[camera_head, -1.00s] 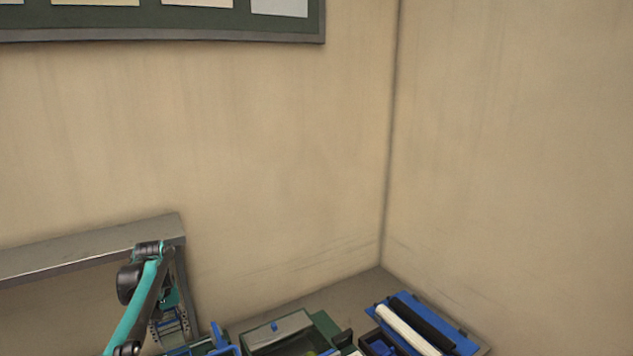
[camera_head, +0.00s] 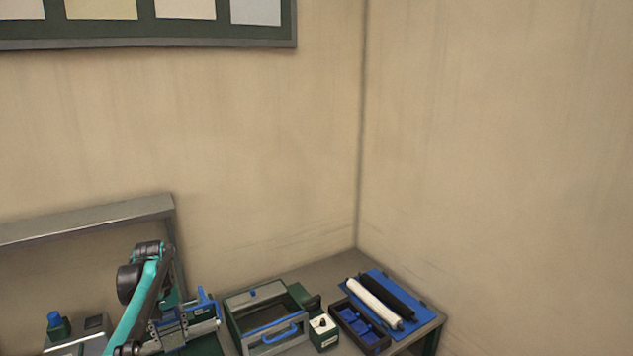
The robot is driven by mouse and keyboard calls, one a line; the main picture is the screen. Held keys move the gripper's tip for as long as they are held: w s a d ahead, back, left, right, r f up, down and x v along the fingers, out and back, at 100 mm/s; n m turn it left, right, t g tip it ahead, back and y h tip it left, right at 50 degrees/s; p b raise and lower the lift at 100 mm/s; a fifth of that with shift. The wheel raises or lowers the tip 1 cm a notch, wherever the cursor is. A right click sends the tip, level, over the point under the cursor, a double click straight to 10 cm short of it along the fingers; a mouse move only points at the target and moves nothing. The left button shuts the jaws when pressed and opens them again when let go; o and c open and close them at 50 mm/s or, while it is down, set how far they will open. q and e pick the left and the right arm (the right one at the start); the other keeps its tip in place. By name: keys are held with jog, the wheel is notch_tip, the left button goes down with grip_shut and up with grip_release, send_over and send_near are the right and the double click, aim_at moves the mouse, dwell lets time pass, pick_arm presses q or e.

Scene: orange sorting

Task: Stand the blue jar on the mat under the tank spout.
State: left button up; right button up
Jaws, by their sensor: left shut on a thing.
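My left gripper (camera_head: 190,327) is low at the left of the head view, at the end of my teal and black arm, over the bench. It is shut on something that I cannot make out. Blue parts show around the gripper, and I cannot tell whether any of them is the blue jar. I cannot make out the mat or the tank spout. My right gripper is out of view.
An open-topped dark green case (camera_head: 232,328) with a blue handle stands right of my gripper. Right of it are a small white-topped box (camera_head: 324,325), a blue compartment tray (camera_head: 352,328) and a blue board (camera_head: 405,290) with two rollers. A blue-capped bottle (camera_head: 57,328) stands far left.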

pick_arm(q)
jog(key=shift+s+d+f+b, duration=0.6)
jog(key=shift+s+d+f, duration=0.1)
jog(key=shift+d, duration=0.1)
pick_arm(e)
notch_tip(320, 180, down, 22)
jog(key=b, duration=2)
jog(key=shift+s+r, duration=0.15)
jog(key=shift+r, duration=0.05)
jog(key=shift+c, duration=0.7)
pick_arm(q)
jog(key=s+d+f+m, duration=0.2)
jog(key=s+d+f, duration=0.3)
jog(key=f, duration=0.6)
jog(key=s+d+f+m, duration=0.2)
jog(key=s+d+f, duration=0.3)
jog(key=d+f, duration=0.3)
jog(key=s+d+f+m, duration=0.2)
jog(key=s+d+f, duration=0.3)
jog(key=f, duration=0.9)
jog(key=shift+s+d+m, duration=0.3)
jog(key=shift+s+d, duration=0.05)
jog(key=shift+d, duration=0.4)
